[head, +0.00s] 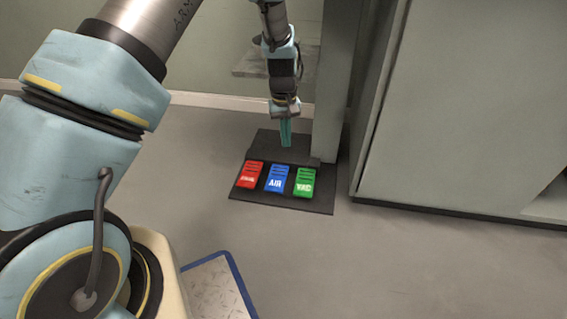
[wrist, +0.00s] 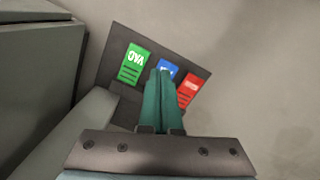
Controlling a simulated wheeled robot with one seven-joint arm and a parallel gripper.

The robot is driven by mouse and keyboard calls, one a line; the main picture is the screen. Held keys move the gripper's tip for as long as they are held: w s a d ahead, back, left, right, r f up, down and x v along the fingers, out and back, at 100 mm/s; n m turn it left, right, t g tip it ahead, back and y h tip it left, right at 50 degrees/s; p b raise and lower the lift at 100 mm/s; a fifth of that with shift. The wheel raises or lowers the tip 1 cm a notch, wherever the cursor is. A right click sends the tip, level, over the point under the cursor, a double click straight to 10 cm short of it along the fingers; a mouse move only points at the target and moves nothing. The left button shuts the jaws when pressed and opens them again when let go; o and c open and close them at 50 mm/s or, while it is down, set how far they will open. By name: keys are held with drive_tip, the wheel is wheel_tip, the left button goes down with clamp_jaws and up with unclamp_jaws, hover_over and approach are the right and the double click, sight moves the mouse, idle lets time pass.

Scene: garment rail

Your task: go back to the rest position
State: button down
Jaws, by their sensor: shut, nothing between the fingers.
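My gripper (head: 285,133) hangs pointing down above the back part of a dark pedal plate on the floor. Its teal fingers (wrist: 165,100) are together with nothing between them. In the head view the fingertips show just behind the pedals; I cannot tell the exact height. In the wrist view the fingers cover part of the blue pedal.
The dark plate (head: 258,204) bears a red pedal (head: 251,175), a blue pedal marked AIR (head: 277,179) and a green pedal marked VAC (head: 304,183). A grey post (head: 331,90) stands close right of my gripper. A large cabinet (head: 470,110) is further right. Open floor (head: 400,260) lies in front.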

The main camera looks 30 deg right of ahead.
drive_tip(key=w+a+r+n, duration=0.1)
drive_tip(key=w+a+r, duration=0.1)
drive_tip(key=a+r, duration=0.3)
drive_tip(key=w+a+r, duration=0.2)
drive_tip(key=a+r, duration=0.1)
drive_tip(key=a, duration=0.5)
drive_tip(key=s+a+r+t, duration=0.1)
drive_tip(key=s+a+r, duration=0.25)
drive_tip(key=a, duration=0.55)
drive_tip(key=s+a+r+n+t, duration=0.1)
drive_tip(key=s+a+r, duration=0.25)
drive_tip(key=a, duration=0.45)
drive_tip(key=s+a+r, duration=0.2)
drive_tip(key=a+r, duration=0.2)
drive_tip(key=a, duration=0.5)
wheel_tip(320, 180, up, 38)
drive_tip(key=p, duration=3.8)
drive_tip(key=shift+f, duration=0.25)
drive_tip(key=shift+s, duration=0.1)
